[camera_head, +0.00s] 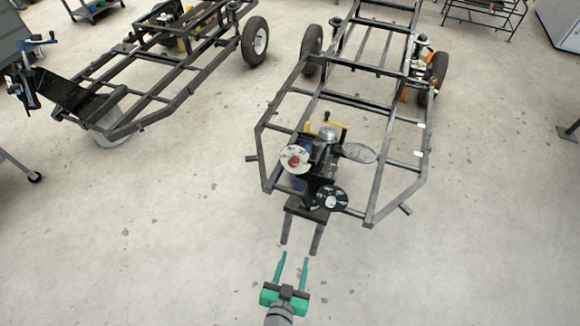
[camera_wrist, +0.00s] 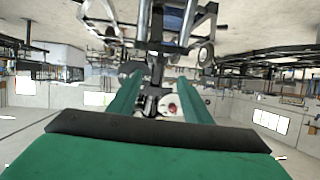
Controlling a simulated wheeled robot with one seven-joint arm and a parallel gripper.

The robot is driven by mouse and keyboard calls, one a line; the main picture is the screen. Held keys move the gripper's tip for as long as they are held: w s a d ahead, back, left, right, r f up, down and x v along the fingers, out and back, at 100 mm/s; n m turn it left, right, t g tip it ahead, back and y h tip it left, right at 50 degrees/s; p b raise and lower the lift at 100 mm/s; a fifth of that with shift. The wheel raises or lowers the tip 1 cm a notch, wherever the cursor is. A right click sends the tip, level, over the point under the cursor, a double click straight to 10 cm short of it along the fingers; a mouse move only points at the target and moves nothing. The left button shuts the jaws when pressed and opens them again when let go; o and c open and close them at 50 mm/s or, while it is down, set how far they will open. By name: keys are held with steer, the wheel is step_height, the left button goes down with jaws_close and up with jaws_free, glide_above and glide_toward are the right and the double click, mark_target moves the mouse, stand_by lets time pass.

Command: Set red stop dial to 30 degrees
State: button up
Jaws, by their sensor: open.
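The red stop dial (camera_head: 294,161) is a small red knob on a round whitish disc, on the left of the mechanism at the front of the right-hand frame. It also shows small and upside down in the wrist view, as a red spot (camera_wrist: 172,107) on a pale disc between my fingers. My gripper (camera_head: 293,256) is open and empty, its two green fingers apart. In the head view it is below the mechanism, with floor showing around it, and it does not touch the dial. Any degree marks are too small to read.
A black disc with a pale centre (camera_head: 332,199) sits at the lower right of the mechanism. A grey oval plate (camera_head: 359,153) is to its right. Two bars (camera_head: 317,238) stick out toward my gripper. Another wheeled frame (camera_head: 165,85) stands at left. Floor between is clear.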

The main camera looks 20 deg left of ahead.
steer(key=w+a+r+m+t+h, duration=0.1)
steer(key=w+a+r, duration=0.1)
steer(key=w+a, duration=0.6)
steer(key=m+t+h, duration=0.2)
steer(key=m+t, duration=0.1)
glide_toward(292, 165)
steer(key=w, duration=0.9)
steer(key=shift+d, duration=0.4)
steer(key=c, duration=1.1)
